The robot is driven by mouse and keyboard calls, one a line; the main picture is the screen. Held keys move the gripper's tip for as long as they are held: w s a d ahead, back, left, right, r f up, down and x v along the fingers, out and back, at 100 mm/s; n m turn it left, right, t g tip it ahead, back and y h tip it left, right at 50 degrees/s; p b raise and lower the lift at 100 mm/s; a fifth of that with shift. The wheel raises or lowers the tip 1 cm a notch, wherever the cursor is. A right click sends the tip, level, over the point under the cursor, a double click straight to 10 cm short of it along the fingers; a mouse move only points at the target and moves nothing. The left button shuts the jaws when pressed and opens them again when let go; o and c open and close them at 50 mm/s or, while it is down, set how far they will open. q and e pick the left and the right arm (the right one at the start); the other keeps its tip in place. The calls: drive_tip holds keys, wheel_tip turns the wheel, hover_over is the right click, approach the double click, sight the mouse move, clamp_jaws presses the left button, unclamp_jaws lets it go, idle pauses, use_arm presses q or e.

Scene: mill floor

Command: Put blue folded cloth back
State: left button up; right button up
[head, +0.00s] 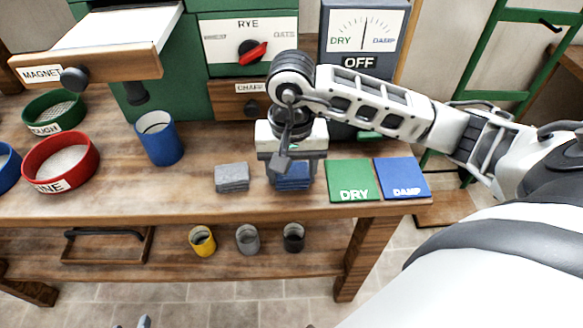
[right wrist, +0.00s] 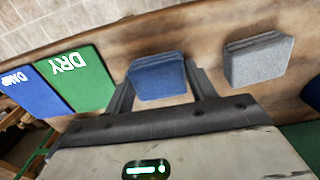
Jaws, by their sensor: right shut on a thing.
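The blue folded cloth (head: 293,182) is at the bench top, between the grey folded cloth (head: 232,177) and the green DRY mat (head: 352,181). My right gripper (head: 291,170) comes down over it from above and hides its upper part. In the right wrist view the blue cloth (right wrist: 158,77) sits between the two fingers of my right gripper (right wrist: 161,84), which is shut on it. The cloth looks level with the bench; any gap beneath it cannot be made out.
The blue DAMP mat (head: 402,178) lies right of the DRY mat. A blue cup (head: 158,138) and red (head: 61,163) and green (head: 54,112) round sieves stand left. Small yellow (head: 202,241), grey and black cups are on the lower shelf. Bench space left of the grey cloth is clear.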

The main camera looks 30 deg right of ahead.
sight(291, 171)
drive_tip(key=o, duration=1)
drive_tip(key=shift+f, duration=0.1)
drive_tip(key=shift+c, duration=0.2)
drive_tip(key=shift+r+p, duration=0.35)
drive_tip(key=shift+p, duration=0.1)
use_arm(q)
drive_tip(key=shift+r, duration=0.1)
use_arm(e)
wheel_tip(291, 171, up, 12)
drive_tip(key=shift+f, duration=0.15)
use_arm(q)
drive_tip(key=shift+w+r, duration=0.1)
drive_tip(key=shift+r, duration=0.05)
